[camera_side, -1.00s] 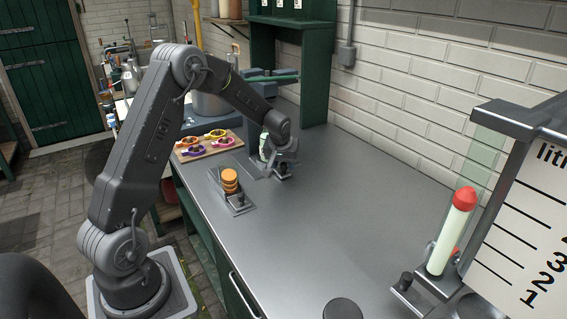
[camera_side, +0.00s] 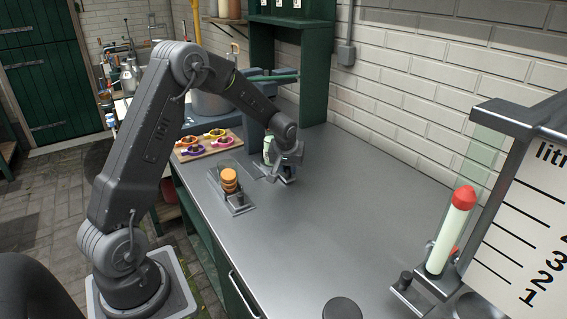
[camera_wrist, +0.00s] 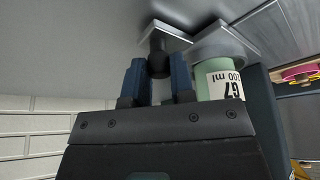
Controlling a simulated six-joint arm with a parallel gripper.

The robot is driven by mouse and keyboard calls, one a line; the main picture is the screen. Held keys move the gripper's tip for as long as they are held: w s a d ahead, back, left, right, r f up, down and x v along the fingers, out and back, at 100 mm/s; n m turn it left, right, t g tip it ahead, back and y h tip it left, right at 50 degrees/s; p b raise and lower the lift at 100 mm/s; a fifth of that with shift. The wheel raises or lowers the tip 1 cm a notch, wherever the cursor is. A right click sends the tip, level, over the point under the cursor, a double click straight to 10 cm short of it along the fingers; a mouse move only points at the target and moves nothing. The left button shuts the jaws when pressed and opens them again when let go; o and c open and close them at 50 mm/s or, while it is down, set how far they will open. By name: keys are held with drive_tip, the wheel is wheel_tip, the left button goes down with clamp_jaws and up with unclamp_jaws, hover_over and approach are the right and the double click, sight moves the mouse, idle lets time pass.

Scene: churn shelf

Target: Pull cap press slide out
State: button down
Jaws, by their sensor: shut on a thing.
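The cap press (camera_side: 257,103) is a grey-blue machine at the back of the steel counter. My gripper (camera_side: 284,176) is low over the counter in front of it. In the wrist view its blue fingers (camera_wrist: 160,82) are shut on the black knob (camera_wrist: 157,62) of the slide, a grey plate (camera_wrist: 176,32). A pale green bottle (camera_wrist: 215,86) with a "200 ml" label stands beside the knob. In the side view the bottle (camera_side: 267,147) shows just left of my gripper. My gripper hides most of the slide there, so how far it is out cannot be told.
A stack of orange caps (camera_side: 229,181) stands on a holder left of my gripper. A wooden board (camera_side: 208,148) holds several coloured rings behind it. A measuring stand with a red-tipped tube (camera_side: 452,235) is at the right. The middle of the counter is clear.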

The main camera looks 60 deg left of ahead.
drive_tip(key=d, duration=0.8)
drive_tip(key=shift+d, duration=0.3)
drive_tip(key=c, duration=1)
unclamp_jaws()
drive_tip(key=shift+r, duration=0.1)
drive_tip(key=v, duration=1.3)
drive_tip(key=shift+s+d+r, duration=0.1)
drive_tip(key=shift+s+r, duration=0.05)
drive_tip(key=shift+r, duration=0.2)
drive_tip(key=s+d+r+m+h, duration=0.1)
drive_tip(key=s+d+r+m, duration=0.1)
drive_tip(key=s, duration=0.6)
drive_tip(key=s+d+r+m+t+h, duration=0.1)
drive_tip(key=s+d+m, duration=0.3)
drive_tip(key=s, duration=0.3)
drive_tip(key=s+d+r+m+t+h, duration=0.1)
drive_tip(key=s+d+r+m, duration=0.1)
drive_tip(key=s+d, duration=0.3)
drive_tip(key=shift+s+d+r+m, duration=0.15)
drive_tip(key=shift+s+m, duration=0.1)
drive_tip(key=shift+s, duration=0.65)
drive_tip(key=shift+s+r+m, duration=0.15)
drive_tip(key=shift+s+m, duration=0.1)
drive_tip(key=shift+s, duration=0.7)
